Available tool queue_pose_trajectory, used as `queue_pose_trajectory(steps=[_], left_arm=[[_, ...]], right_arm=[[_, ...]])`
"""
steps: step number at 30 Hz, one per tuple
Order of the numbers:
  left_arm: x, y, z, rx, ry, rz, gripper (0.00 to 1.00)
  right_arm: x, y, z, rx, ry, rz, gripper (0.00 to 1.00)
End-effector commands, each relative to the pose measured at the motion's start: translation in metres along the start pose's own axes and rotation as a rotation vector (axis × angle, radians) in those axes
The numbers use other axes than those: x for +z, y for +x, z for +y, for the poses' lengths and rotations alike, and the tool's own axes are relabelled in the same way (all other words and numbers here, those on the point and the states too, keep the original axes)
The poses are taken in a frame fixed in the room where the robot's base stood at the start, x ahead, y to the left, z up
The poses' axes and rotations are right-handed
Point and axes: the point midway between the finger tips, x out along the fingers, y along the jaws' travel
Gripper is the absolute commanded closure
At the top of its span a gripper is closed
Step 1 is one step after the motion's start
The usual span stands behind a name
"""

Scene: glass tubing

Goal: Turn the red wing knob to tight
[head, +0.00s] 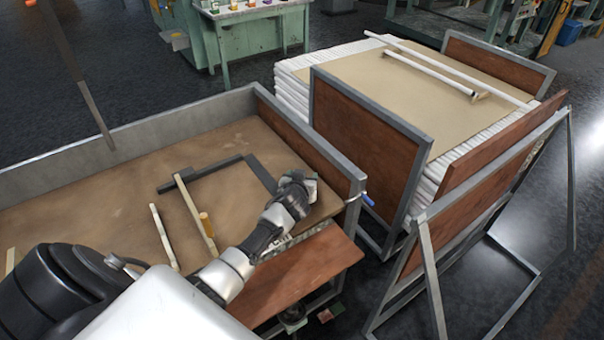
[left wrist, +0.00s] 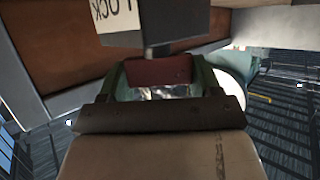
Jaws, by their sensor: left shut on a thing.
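In the left wrist view, the dark red wing knob (left wrist: 160,70) shows as a flat red piece below a grey block (left wrist: 168,25). My left gripper (left wrist: 162,80) is shut on it, with a greenish finger on each side. In the head view, my left gripper (head: 305,186) is at the right end of the brown worktable (head: 120,190), close to its raised wall. There the arm and gripper hide the knob. A white label with upside-down lettering, seemingly "LOCK", sits beside the grey block. How far the knob is turned cannot be told. My right gripper is not in view.
A dark square frame (head: 215,172) and pale wooden strips (head: 195,205) lie left of the gripper. A blue-handled part (head: 368,200) sticks out at the table's right edge. A stack of white sheets (head: 430,85) and brown panels (head: 365,140) stand to the right.

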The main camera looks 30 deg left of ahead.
Motion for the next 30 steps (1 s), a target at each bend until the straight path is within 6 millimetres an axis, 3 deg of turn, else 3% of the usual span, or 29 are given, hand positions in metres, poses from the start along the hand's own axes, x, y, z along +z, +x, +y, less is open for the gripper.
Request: queue_pose_trajectory(steps=[1, 6, 12, 30], left_arm=[[-0.004, -0.002, -0.002, 0.040, 0.021, -0.004, 0.60], [-0.004, -0.002, -0.003, 0.188, 0.086, -0.004, 0.60], [-0.002, 0.000, -0.004, 0.344, 0.156, -0.003, 0.60], [0.001, 0.002, -0.003, 0.678, 0.288, -0.002, 0.60]], right_arm=[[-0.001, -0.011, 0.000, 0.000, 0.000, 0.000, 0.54], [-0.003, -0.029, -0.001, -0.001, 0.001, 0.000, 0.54], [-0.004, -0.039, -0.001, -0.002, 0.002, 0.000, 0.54], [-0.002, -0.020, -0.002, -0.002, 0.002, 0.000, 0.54]])
